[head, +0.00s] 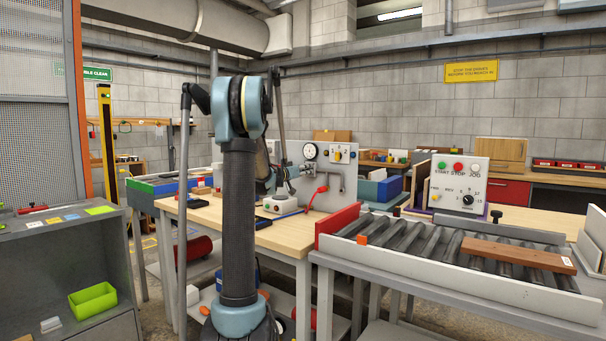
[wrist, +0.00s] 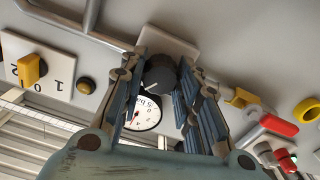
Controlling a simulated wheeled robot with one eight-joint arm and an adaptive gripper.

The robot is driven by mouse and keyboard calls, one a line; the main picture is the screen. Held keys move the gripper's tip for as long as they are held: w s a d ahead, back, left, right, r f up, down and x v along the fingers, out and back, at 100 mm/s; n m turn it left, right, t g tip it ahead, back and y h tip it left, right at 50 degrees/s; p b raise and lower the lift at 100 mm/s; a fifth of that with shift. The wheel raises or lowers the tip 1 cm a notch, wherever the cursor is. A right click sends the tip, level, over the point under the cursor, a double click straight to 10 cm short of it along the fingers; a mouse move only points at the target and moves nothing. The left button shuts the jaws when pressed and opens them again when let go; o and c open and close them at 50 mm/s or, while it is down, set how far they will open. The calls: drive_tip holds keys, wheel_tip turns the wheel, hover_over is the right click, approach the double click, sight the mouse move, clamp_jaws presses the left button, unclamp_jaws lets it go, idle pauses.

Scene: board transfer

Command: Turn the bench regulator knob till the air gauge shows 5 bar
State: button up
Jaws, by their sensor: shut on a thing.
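The black regulator knob (wrist: 160,74) is between the two fingers of my gripper (wrist: 162,80) in the wrist view. My gripper is shut on it, with a finger on either side. The white air gauge (wrist: 147,113) is just below the knob in that view, partly hidden by a finger and the knob. A bit of red needle shows, but I cannot read its value. In the head view the gauge (head: 310,151) is on the grey bench panel (head: 336,190), with my gripper (head: 287,177) just below and left of it. The knob is hidden there.
A yellow selector switch (wrist: 33,69) is left of the knob in the wrist view. A red-handled valve (wrist: 278,126) and piping are to the right. In the head view, a roller conveyor (head: 430,245) with a brown board (head: 518,254) stands right of the wooden bench (head: 285,236).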

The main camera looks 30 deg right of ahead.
drive_tip(key=shift+w, duration=0.15)
drive_tip(key=o, duration=1.1)
drive_tip(key=shift+c, duration=0.2)
drive_tip(key=shift+a, duration=0.15)
drive_tip(key=v, duration=1.2)
drive_tip(key=shift+f, duration=0.1)
